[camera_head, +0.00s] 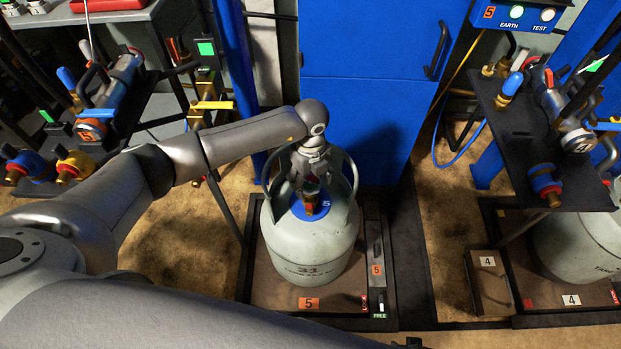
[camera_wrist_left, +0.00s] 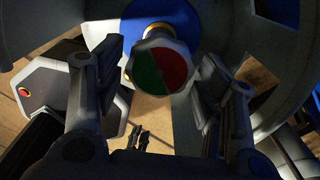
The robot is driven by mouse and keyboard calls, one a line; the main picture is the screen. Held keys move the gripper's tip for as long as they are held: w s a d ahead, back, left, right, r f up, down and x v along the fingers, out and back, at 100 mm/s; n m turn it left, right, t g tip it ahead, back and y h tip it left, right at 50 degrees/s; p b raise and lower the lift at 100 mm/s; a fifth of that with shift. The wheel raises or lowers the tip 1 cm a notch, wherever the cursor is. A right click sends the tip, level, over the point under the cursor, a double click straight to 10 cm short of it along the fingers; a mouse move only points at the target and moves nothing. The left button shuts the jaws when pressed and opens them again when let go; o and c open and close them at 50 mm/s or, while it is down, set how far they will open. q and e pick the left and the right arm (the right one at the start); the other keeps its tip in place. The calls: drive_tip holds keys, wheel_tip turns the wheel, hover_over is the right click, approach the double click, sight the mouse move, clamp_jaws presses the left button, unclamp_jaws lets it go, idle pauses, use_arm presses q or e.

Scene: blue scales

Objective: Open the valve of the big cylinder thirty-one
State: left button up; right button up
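The big grey cylinder (camera_head: 310,245), marked 31, stands upright on the scale platform labelled 5 (camera_head: 262,290). Its valve knob (camera_wrist_left: 160,62) has a green and a red half and sits on a brass stem at the cylinder's top. In the head view the knob (camera_head: 310,207) shows just below my left gripper (camera_head: 312,172), inside the cylinder's collar. In the left wrist view the gripper (camera_wrist_left: 165,100) is open, with one finger on each side of the knob. Gaps show between the fingers and the knob. My right gripper is not in view.
The collar (camera_head: 354,190) rises around the valve. A blue cabinet (camera_head: 365,85) stands close behind. A hose rack (camera_head: 105,95) is at the left. Another rack (camera_head: 540,130) is at the right, above a second cylinder (camera_head: 580,245) on scale 4. Floor (camera_head: 440,260) shows between the scales.

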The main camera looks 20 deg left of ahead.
sight(311, 183)
use_arm(q)
drive_tip(key=shift+o, duration=0.8)
wheel_tip(311, 183, up, 12)
